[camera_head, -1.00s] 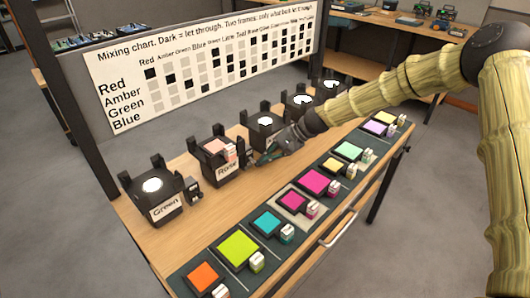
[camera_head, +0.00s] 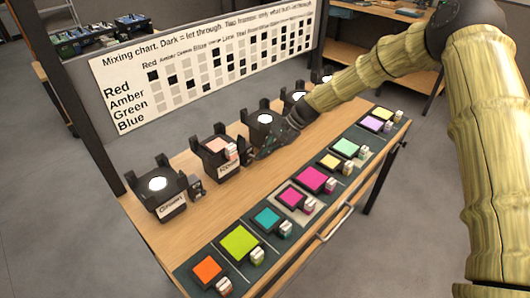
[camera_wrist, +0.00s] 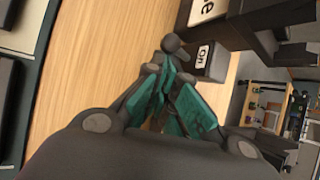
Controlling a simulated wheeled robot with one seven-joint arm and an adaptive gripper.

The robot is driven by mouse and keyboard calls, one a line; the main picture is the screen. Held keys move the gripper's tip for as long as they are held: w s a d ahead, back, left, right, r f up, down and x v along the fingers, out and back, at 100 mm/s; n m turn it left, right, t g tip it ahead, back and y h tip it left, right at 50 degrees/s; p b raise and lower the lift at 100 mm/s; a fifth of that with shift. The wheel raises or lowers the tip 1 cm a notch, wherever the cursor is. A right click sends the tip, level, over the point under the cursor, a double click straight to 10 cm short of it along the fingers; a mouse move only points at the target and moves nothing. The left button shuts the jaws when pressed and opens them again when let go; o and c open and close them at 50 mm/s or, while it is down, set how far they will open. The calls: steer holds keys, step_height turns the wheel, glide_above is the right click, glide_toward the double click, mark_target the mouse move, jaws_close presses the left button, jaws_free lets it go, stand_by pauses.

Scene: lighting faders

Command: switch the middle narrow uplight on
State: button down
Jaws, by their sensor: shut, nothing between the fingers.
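Black uplights stand in a row along the table: one labelled Green (camera_head: 160,193), one labelled Rose (camera_head: 222,157), a third (camera_head: 264,122) with a bright lens, and others partly behind my arm. My gripper (camera_head: 257,154) is shut and empty, low over the table just right of the Rose uplight and in front of the third. In the wrist view, my shut fingertips (camera_wrist: 170,72) point at a small dark switch box (camera_wrist: 206,62) marked "on", with a round-ended knob (camera_wrist: 172,44) before it. Whether they touch the knob is unclear. An uplight label ending in "e" (camera_wrist: 203,8) shows beyond.
A dark strip along the table's front edge holds coloured filter frames, such as orange (camera_head: 207,269), lime (camera_head: 239,242) and magenta (camera_head: 315,179). A mixing chart (camera_head: 205,70) stands behind. Bare wood (camera_head: 225,205) lies between uplights and strip.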

steer(key=shift+r, duration=0.25)
steer(key=shift+w+a+r+p, duration=0.1)
steer(key=shift+r+p, duration=0.45)
steer(key=shift+p, duration=0.1)
steer(key=shift+r, duration=0.1)
steer(key=shift+r, duration=0.2)
steer(key=w+d+r+p, duration=0.3)
steer(key=d+r+p, duration=0.2)
steer(key=r, duration=0.2)
steer(key=shift+w+r, duration=0.15)
steer(key=shift+r, duration=0.1)
